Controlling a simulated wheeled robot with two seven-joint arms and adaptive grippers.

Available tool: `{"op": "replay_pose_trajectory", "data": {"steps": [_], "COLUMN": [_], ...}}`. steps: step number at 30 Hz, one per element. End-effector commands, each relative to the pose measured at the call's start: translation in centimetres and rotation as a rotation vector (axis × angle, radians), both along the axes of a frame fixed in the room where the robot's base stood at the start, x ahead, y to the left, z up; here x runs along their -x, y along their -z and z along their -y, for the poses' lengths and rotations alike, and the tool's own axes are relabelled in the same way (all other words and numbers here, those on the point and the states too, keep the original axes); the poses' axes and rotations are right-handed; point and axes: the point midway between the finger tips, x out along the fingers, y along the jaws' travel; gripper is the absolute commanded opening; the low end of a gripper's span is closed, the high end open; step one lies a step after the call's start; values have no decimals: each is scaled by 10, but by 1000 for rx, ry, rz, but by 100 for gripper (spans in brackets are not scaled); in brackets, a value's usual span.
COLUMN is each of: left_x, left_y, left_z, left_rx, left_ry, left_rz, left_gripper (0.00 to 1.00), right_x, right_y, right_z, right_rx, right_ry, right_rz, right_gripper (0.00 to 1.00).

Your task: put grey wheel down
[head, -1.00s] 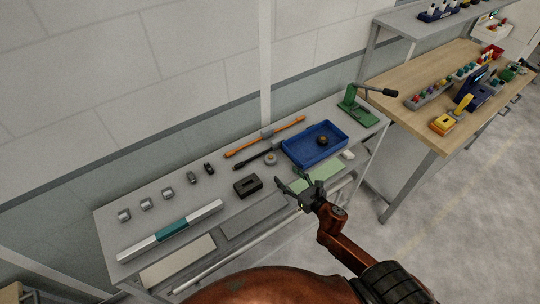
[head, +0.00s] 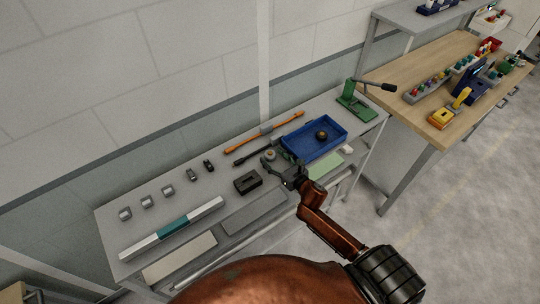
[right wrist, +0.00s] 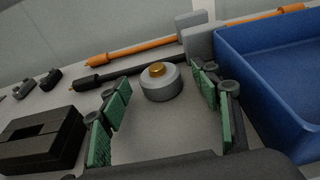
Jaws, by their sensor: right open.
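The grey wheel (head: 270,154), a short grey cylinder with a brass hub, rests flat on the grey bench, left of the blue tray. It also shows in the right wrist view (right wrist: 161,84). My right gripper (head: 277,163) is open and empty. In the right wrist view its green-padded fingers (right wrist: 161,88) stand to the left and right of the wheel, with a visible gap on each side. My left gripper is not in view.
The blue tray (head: 291,146) sits close to my right finger and holds a dark wheel (head: 322,135). A black slotted block (head: 248,181) lies to the left. An orange rod (head: 245,143) and a black rod (right wrist: 120,76) lie behind. A green press (head: 355,103) stands farther right.

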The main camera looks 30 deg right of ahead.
Motion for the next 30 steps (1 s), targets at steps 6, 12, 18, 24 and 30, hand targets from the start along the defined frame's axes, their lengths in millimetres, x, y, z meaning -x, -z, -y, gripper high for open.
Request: {"op": "replay_pose_trajectory", "data": {"steps": [6, 12, 18, 24, 30], "left_x": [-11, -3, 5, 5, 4], "left_y": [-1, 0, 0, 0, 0], "left_z": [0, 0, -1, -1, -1], "left_rx": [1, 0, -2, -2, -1], "left_ry": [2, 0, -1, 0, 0], "left_rz": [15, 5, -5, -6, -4], "left_gripper": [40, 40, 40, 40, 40], "right_x": [-1, -1, -1, -1, -1], "right_y": [0, 0, 0, 0, -1], "right_z": [-1, -1, -1, -1, -1], "right_rx": [1, 1, 1, 1, 1], "right_ry": [-2, -2, -2, -2, -2], "right_rz": [0, 1, 1, 1, 1], "right_gripper": [55, 41, 28, 14, 7]}}
